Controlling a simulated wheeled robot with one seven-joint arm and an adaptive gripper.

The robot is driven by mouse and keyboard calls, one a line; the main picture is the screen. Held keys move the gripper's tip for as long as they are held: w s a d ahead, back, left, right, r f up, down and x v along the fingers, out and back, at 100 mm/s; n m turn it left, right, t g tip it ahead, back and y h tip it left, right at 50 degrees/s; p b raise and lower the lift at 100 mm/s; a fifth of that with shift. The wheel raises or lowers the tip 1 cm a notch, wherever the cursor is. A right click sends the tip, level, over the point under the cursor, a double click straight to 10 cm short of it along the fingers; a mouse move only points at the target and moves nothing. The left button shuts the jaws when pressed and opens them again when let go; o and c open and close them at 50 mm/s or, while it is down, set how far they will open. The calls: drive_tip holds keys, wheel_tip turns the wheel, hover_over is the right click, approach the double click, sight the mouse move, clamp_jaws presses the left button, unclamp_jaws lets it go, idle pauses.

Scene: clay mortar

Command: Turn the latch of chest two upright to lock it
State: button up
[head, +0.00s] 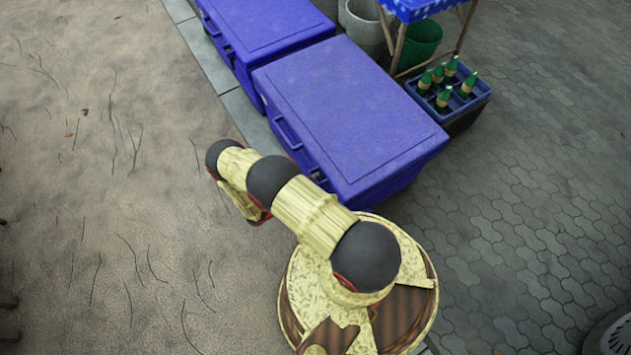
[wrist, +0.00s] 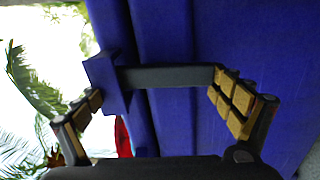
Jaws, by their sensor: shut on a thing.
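A nearer blue chest (head: 345,105) with a closed lid stands in the head view, and my arm bends along its left side. Its front also fills much of the wrist view (wrist: 280,50). In the wrist view, a latch (wrist: 165,77), a dark bar with a blue block at its left end, lies across the chest's seam lines. My gripper (wrist: 158,88) is shut on the latch, one finger at each end of the bar. The head view does not show my fingers or the latch. No label shows which chest is chest two.
A second blue chest (head: 270,30) stands behind the nearer one. A blue crate of green bottles (head: 462,100) and a green bin (head: 420,42) are at the upper right. Open sandy ground (head: 100,200) lies left, and clear paving (head: 530,200) lies right.

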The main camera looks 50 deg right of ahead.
drive_tip(key=shift+f+n, duration=0.1)
drive_tip(key=shift+n, duration=0.4)
drive_tip(key=o, duration=0.8)
drive_tip(key=shift+o, duration=0.2)
drive_tip(key=v, duration=1.2)
